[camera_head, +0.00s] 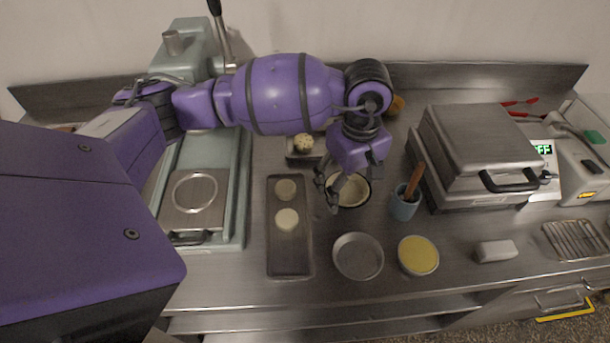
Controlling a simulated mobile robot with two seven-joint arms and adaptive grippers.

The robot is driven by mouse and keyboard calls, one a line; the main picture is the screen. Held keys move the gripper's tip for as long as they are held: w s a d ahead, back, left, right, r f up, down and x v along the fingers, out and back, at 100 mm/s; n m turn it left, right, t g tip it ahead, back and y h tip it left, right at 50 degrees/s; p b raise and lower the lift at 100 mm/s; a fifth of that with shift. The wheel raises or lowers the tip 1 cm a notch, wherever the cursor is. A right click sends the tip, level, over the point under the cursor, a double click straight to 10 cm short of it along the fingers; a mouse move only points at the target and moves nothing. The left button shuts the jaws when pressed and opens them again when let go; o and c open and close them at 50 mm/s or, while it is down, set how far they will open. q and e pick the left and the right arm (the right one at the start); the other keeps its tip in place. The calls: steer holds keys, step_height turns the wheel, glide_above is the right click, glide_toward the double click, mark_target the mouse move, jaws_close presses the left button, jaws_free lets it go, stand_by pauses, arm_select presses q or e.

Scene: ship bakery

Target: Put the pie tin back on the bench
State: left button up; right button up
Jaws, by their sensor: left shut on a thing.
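A round cream-coloured tin with a dark rim (362,197), which I take to be the pie tin, is at the middle of the bench (225,268). My left gripper (333,192) comes down over its left side and is shut on it near the rim. The fingers and wrist hide part of the tin. I cannot tell whether its base touches the bench or is a little above it. My right gripper is not in view.
A bare metal round tin (358,257) and a yellow-filled tin (418,256) stand in front. A tray (289,262) with two pale discs lies left. A blue crock (404,204) with a wooden handle and a press (478,150) stand right.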

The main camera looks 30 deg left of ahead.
mark_target(349, 190)
arm_select(q)
steer(key=shift+w+f, duration=0.25)
steer(key=shift+f, duration=1.45)
steer(key=shift+f, duration=0.25)
steer(key=o, duration=1.1)
steer(key=shift+r, duration=0.1)
step_height(349, 190, up, 12)
steer(key=shift+r, duration=0.15)
